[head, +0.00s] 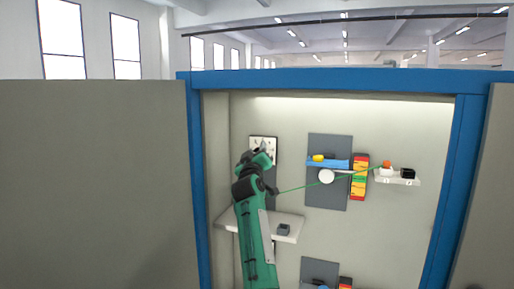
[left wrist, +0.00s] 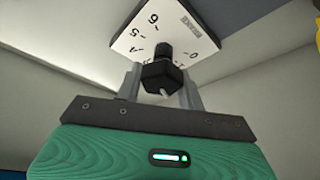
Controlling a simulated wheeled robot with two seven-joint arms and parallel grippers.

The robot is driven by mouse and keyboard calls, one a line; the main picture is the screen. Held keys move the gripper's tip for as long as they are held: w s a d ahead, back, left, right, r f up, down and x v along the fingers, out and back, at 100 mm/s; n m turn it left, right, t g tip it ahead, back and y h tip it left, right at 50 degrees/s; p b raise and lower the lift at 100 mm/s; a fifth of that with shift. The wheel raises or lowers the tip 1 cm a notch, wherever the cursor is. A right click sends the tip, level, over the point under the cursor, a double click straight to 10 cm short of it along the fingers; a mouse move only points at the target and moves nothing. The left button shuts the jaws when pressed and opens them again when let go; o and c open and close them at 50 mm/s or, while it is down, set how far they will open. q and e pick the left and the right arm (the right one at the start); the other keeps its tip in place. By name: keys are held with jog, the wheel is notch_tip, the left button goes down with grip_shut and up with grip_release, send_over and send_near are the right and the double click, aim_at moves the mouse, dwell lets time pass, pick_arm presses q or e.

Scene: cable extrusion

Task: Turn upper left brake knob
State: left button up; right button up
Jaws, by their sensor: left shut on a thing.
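The upper left brake knob (left wrist: 162,72) is a black knob in front of a white dial plate (left wrist: 157,32) with black numbers and a "BRAKE" label. In the head view the dial plate (head: 258,143) is on the cabinet's back wall, upper left. My left gripper (left wrist: 162,85) is shut on the knob, one grey finger on each side of it. In the head view my left gripper (head: 262,150) reaches up in front of the dial and hides part of it and the knob. My right gripper is not in view.
A blue frame (head: 194,180) borders the cabinet opening. A white shelf (head: 292,222) with a small dark block lies below right of the dial. A green cable (head: 312,185) runs across to an orange ball (head: 387,163). A dark panel (head: 328,193) stands to the right.

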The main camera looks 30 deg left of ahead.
pick_arm(q)
jog(key=shift+n+g+y+p, duration=0.6)
jog(key=shift+n+g+p, duration=0.45)
jog(key=shift+n, duration=1.05)
jog(key=shift+a+f, duration=0.1)
jog(key=o, duration=0.9)
